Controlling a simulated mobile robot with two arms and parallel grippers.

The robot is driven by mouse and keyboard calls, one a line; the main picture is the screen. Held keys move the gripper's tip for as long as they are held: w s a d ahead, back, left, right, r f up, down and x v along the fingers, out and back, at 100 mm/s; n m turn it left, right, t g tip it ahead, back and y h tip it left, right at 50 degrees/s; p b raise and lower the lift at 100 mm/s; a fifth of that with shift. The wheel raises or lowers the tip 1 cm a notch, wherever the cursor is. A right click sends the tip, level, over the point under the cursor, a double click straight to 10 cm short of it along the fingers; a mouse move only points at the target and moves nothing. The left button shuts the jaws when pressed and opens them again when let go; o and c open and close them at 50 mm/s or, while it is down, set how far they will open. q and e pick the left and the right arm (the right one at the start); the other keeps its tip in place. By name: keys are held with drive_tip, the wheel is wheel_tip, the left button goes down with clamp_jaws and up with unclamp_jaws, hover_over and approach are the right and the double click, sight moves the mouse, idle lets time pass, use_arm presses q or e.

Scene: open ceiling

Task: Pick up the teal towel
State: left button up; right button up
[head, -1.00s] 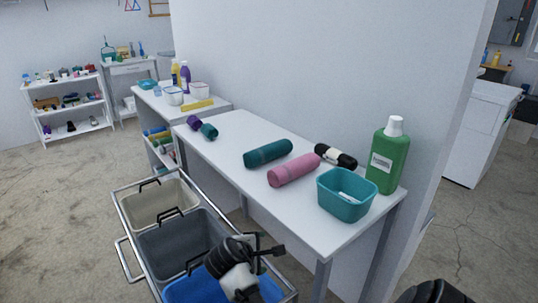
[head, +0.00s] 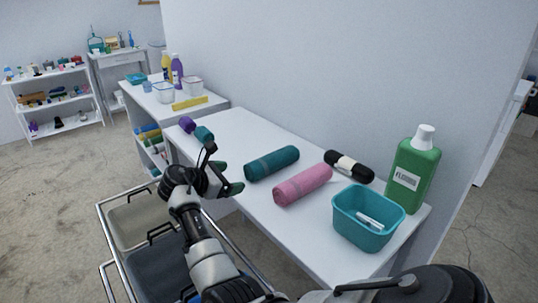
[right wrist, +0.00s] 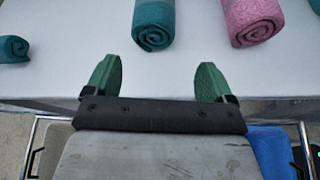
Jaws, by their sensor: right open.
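The teal towel (head: 272,163) is a dark teal roll lying on the white table, left of the pink towel roll (head: 303,185). In the right wrist view the teal towel (right wrist: 153,24) shows end-on, just beyond and between my fingers, cut off at the top. My right gripper (head: 229,177) is open and empty, left of the teal towel at the table's front edge. In the right wrist view its two green fingers (right wrist: 158,77) stand wide apart, with bare table between them and the towel. My left gripper is not in view.
A smaller teal roll (head: 204,134) and a purple roll (head: 187,124) lie at the table's far left. A black-and-white roll (head: 348,165), teal basket (head: 345,230) and green bottle (head: 414,170) stand right. A wall backs the table. A bin cart (head: 105,225) stands in front.

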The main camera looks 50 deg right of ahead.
sight(250, 171)
drive_tip(key=shift+w+d+r, duration=0.1)
drive_tip(key=shift+w+d, duration=0.15)
drive_tip(key=shift+w, duration=0.1)
drive_tip(key=shift+w+d, duration=0.1)
drive_tip(key=shift+d, duration=0.2)
drive_tip(key=x, duration=0.3)
drive_tip(key=shift+s+d, duration=0.25)
drive_tip(key=shift+s, duration=0.05)
drive_tip(key=x, duration=0.5)
drive_tip(key=shift+d+b, duration=0.25)
drive_tip(key=shift+b, duration=0.15)
drive_tip(key=shift+d+f, duration=0.2)
drive_tip(key=shift+d, duration=0.1)
drive_tip(key=shift+w+d, duration=0.1)
drive_tip(key=c, duration=0.6)
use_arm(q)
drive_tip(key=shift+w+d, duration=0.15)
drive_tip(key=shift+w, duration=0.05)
